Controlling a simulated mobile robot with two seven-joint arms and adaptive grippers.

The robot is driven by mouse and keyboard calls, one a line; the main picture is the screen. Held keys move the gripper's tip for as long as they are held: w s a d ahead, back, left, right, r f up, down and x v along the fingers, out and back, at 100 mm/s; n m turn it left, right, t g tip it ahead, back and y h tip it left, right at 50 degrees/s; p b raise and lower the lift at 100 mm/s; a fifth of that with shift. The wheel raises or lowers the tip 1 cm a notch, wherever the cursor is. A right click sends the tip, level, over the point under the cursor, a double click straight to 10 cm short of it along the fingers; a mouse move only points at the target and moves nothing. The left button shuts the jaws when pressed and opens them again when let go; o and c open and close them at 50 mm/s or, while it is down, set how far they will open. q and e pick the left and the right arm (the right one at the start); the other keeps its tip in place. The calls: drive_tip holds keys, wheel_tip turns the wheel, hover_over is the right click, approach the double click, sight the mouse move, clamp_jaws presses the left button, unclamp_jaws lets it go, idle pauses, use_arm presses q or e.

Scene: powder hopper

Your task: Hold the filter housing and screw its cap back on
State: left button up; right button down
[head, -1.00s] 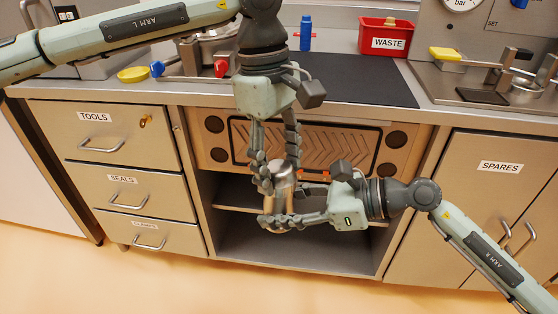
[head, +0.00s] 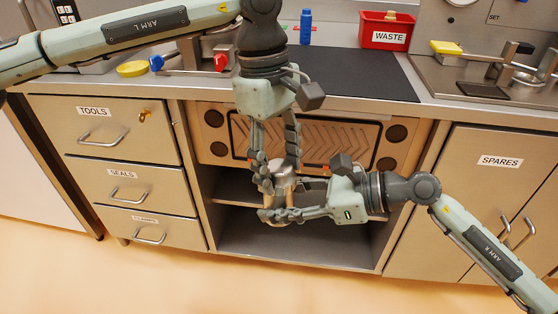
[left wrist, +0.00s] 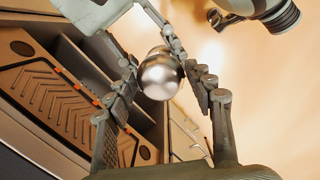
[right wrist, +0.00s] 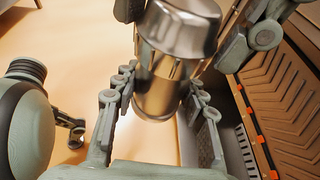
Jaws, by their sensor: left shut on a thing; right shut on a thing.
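The filter housing (right wrist: 155,92) is a brass-coloured cylinder. It stands roughly upright in the air in front of the open cabinet bay. Its cap (left wrist: 160,74) is shiny silver metal and sits at the housing's top end in the right wrist view (right wrist: 180,28). I cannot tell how far it is screwed on. My left gripper (head: 277,172) reaches down from above and is shut on the cap. My right gripper (head: 282,213) comes in from the right, lower down, and is shut on the housing. The fingers partly hide both parts in the head view.
Behind my grippers is the cabinet bay's shelf (head: 240,190) and a grooved panel (head: 330,145). The counter above holds a red WASTE bin (head: 388,30), a blue bottle (head: 306,27) and a dark mat (head: 360,75). Drawers (head: 125,150) stand left, a SPARES cupboard (head: 480,200) right.

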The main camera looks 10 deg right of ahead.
use_arm(q)
drive_tip(key=m+y, duration=0.1)
drive_tip(key=m, duration=1.1)
drive_tip(key=shift+y, duration=0.4)
drive_tip(key=m, duration=0.5)
drive_tip(key=shift+m+y, duration=0.3)
drive_tip(key=m, duration=0.6)
drive_tip(key=shift+t+y, duration=0.3)
drive_tip(key=shift+t, duration=0.1)
drive_tip(key=o, duration=1.2)
drive_tip(key=shift+c, duration=0.2)
